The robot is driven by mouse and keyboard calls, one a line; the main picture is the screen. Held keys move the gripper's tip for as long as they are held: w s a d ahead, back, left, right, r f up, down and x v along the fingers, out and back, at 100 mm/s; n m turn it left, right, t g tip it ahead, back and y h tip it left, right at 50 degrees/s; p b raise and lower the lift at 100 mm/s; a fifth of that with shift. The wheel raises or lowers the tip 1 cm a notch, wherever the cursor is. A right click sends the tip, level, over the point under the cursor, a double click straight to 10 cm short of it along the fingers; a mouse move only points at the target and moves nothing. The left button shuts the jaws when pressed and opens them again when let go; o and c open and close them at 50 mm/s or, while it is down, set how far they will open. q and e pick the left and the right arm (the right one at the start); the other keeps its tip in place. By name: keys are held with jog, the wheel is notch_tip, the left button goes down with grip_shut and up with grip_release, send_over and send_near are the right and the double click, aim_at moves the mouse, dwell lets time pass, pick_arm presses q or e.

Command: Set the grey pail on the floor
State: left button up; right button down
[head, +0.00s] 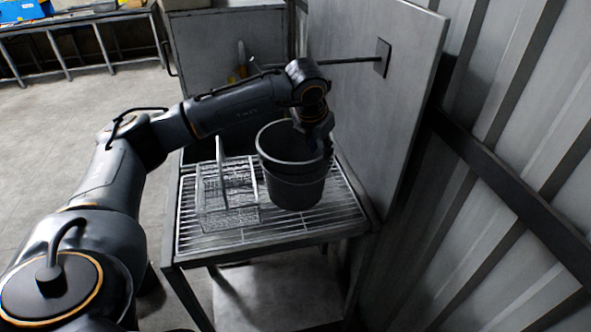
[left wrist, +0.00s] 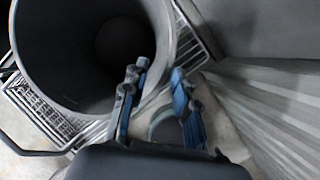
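The grey pail (head: 292,185) stands upright on the slatted rack top of a metal stand (head: 345,215). In the left wrist view the pail (left wrist: 60,85) shows from above, its inside dark and apparently empty. My left gripper (head: 325,143) is at the pail's right rim, pointing down. In the left wrist view my left gripper (left wrist: 159,75) has its two blue-padded fingers apart, one over the pail's opening and the other outside it. The rim appears to run between them; I cannot tell whether they touch it. My right gripper is not in view.
A wire rack (head: 228,192) stands on the stand close to the pail's left. A grey panel (head: 375,110) and corrugated wall (head: 500,150) close off the right. Open floor (head: 60,140) lies to the left, with a workbench (head: 80,25) beyond.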

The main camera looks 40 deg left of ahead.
aim_at(322, 163)
pick_arm(q)
jog(key=shift+x, duration=0.85)
jog(key=p+x, duration=0.2)
jog(key=x, duration=0.1)
jog(key=p+x, duration=0.1)
jog(key=shift+s+d+f, duration=0.1)
jog(key=shift+d+f, duration=0.05)
jog(key=shift+f, duration=0.65)
jog(key=c, duration=0.6)
grip_shut()
jog(key=shift+r, duration=0.1)
